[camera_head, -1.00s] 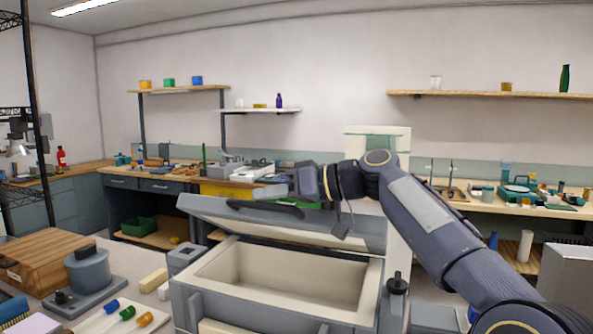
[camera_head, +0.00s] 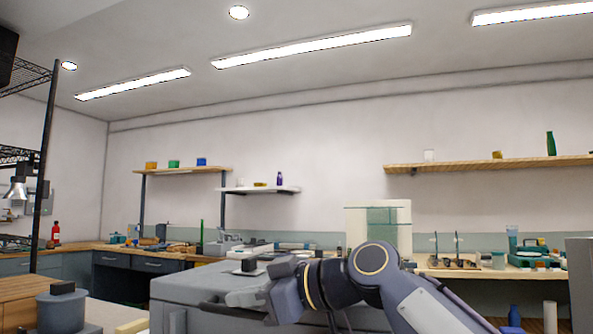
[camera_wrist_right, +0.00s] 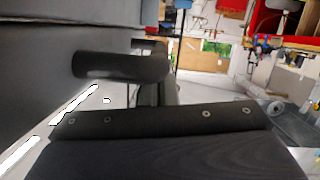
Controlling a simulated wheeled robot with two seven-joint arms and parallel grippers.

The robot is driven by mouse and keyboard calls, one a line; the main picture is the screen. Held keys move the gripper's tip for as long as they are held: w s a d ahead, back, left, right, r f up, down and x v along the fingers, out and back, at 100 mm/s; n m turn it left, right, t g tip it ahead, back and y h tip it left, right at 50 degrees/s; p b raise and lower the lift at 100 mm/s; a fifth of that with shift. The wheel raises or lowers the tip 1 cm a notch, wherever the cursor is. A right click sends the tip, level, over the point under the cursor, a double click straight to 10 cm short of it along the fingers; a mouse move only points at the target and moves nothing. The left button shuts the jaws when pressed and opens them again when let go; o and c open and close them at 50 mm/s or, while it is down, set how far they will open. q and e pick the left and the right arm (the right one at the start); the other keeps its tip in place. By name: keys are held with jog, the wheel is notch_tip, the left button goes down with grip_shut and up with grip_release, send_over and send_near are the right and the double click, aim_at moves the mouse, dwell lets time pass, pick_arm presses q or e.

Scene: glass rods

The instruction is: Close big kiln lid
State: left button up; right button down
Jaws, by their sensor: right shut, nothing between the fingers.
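The big kiln's grey lid (camera_head: 190,285) is at the bottom of the head view, seen nearly edge-on with its upper face looking close to level. The kiln body and the seam under the lid are cut off or hidden, so I cannot tell whether it is fully down. My right gripper (camera_head: 242,297) is over the lid's right part, shut and empty. In the right wrist view the grey panel at the left (camera_wrist_right: 55,40) appears to be the lid, with a dark bar like its handle (camera_wrist_right: 120,65) just ahead of my gripper. My left gripper is out of view.
A grey pot-like device (camera_head: 62,310) stands at the lower left. Benches with tools run along the back wall, and a pale panelled box (camera_head: 378,222) stands behind my right arm. Wall shelves (camera_head: 490,164) hang above.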

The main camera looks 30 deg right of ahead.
jog(key=shift+a+f, duration=0.1)
jog(key=shift+f, duration=0.35)
